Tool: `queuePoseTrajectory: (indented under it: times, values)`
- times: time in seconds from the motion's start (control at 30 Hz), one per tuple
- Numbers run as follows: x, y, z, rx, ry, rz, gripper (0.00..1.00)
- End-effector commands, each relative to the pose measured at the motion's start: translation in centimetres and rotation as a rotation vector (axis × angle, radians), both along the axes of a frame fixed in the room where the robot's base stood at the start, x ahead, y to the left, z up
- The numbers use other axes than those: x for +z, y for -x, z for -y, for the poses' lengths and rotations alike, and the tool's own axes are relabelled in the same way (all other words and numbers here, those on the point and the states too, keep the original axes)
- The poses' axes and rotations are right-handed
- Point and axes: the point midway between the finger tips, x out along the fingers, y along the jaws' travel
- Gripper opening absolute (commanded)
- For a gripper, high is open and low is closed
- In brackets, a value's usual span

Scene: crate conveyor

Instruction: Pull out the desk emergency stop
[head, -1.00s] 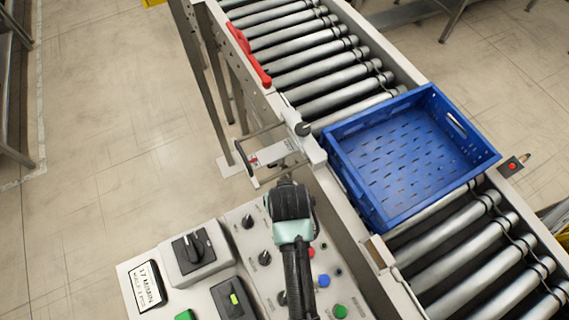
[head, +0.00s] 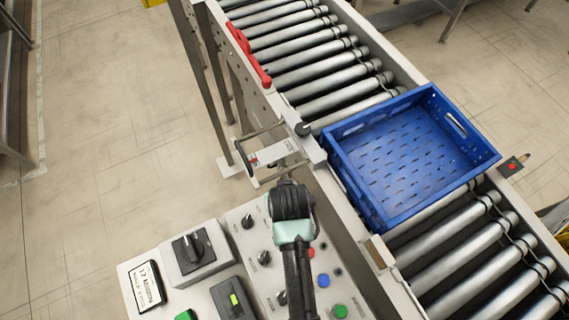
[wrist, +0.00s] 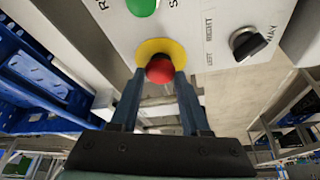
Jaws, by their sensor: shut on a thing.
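The emergency stop (wrist: 160,69) is a red mushroom knob on a yellow collar (wrist: 152,47), set in the light panel of the desk. In the wrist view its red head sits between the two fingers of my gripper (wrist: 160,78), which is shut on it. In the head view my gripper (head: 291,200) is over the far part of the desk panel (head: 235,225). There its black body hides the knob and the fingertips.
The desk carries a green button (wrist: 141,6), a black selector (wrist: 248,43), a rotary switch (head: 192,246) and a blue button (head: 323,280). A blue crate (head: 352,180) stands on the roller conveyor (head: 482,250) to the right. A metal bracket (head: 258,160) lies beyond the desk.

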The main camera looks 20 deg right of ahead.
Motion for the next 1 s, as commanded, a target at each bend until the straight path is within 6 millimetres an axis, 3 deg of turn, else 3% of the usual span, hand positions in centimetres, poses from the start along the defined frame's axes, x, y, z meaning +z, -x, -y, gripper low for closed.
queuePoseTrajectory:
  times: [0.83,1.0]
  values:
    - [0.02,0.01,0.00,0.000,0.000,0.000,0.00]
    - [0.87,-0.01,-0.02,0.001,0.000,-0.001,0.00]
